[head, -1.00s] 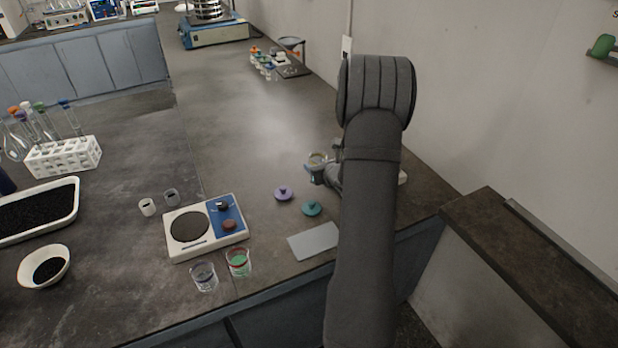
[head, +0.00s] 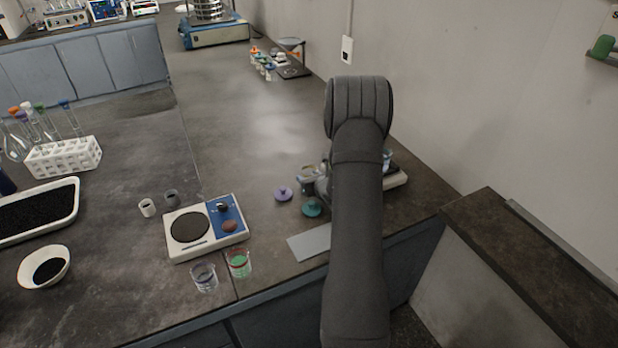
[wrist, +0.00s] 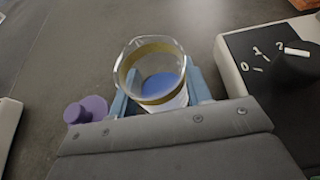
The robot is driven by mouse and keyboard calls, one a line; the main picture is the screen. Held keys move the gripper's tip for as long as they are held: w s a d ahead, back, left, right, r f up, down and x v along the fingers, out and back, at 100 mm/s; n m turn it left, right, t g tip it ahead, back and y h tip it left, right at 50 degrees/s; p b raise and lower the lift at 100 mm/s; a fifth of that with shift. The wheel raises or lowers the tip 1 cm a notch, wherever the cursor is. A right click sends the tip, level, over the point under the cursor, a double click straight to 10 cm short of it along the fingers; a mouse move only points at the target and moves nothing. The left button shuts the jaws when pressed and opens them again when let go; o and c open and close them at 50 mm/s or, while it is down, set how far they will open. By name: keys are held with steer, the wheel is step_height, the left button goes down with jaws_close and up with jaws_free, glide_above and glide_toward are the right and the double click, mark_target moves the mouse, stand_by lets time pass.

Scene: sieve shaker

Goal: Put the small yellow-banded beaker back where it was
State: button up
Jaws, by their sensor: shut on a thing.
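The small yellow-banded beaker (wrist: 155,75) is a clear glass with a yellow band and something blue inside. In the wrist view it stands between the blue fingers of my gripper (wrist: 158,92), which are shut on it. In the head view the beaker (head: 308,171) shows at the left of my gripper (head: 318,183), over the right part of the bench. My arm hides part of the gripper there. I cannot tell whether the beaker touches the bench.
A purple knobbed lid (head: 283,193) and a teal one (head: 312,208) lie close by, with a grey pad (head: 310,243) in front. A white device with a numbered dial (wrist: 235,65) is right of the beaker. A hotplate (head: 205,228) and two beakers stand left.

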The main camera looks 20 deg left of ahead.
mark_target(307, 168)
steer(key=o, duration=1)
steer(key=shift+f, duration=0.1)
steer(key=v, duration=1.2)
steer(key=x, duration=1.2)
steer(key=shift+a+f, duration=0.1)
steer(key=shift+f, duration=0.05)
step_height(307, 168, up, 3)
steer(key=shift+f, duration=0.1)
steer(key=shift+r, duration=0.6)
